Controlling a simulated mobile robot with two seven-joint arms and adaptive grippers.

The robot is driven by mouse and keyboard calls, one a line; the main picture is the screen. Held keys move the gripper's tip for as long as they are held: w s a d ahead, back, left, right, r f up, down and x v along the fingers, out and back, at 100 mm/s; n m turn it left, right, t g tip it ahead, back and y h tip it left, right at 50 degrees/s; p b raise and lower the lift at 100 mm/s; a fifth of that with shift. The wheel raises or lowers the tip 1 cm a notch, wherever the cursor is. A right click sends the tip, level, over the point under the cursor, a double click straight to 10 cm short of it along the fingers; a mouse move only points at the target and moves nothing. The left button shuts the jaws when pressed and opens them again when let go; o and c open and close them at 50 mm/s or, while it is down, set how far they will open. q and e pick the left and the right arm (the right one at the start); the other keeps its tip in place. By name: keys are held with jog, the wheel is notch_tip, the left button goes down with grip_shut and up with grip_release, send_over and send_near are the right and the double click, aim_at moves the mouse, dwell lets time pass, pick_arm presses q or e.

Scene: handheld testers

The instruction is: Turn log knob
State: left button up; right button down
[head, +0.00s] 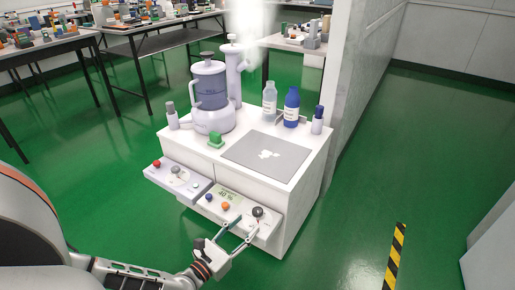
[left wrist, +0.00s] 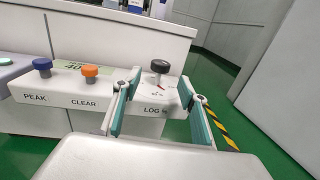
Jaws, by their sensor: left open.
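The log knob (head: 257,212) is a dark round knob on the right end of the white control panel on the cabinet front. In the left wrist view the knob (left wrist: 159,66) stands on a short stem over a dial with a red mark, above the "LOG" label (left wrist: 152,110). My left gripper (head: 243,231) is open in front of the panel's right end. In the left wrist view its two teal-padded fingers (left wrist: 160,80) stand on either side of the knob's line, with the knob between and beyond them. I cannot tell any contact. My right gripper is not in view.
An orange CLEAR button (left wrist: 90,71) and a blue PEAK button (left wrist: 42,65) sit left of the knob. The display (head: 227,194) reads about 40 %. Bottles (head: 291,106) and a blue-grey vessel (head: 209,85) stand on the cabinet. Green floor is clear to the right.

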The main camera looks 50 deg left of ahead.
aim_at(255, 216)
pick_arm(q)
jog(key=w, duration=0.4)
jog(key=w+a+b, duration=0.1)
jog(key=shift+w+f, duration=0.1)
jog(key=shift+w, duration=1)
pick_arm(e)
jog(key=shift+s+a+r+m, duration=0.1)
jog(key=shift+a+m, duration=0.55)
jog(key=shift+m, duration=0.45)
pick_arm(q)
jog(key=c, duration=1.1)
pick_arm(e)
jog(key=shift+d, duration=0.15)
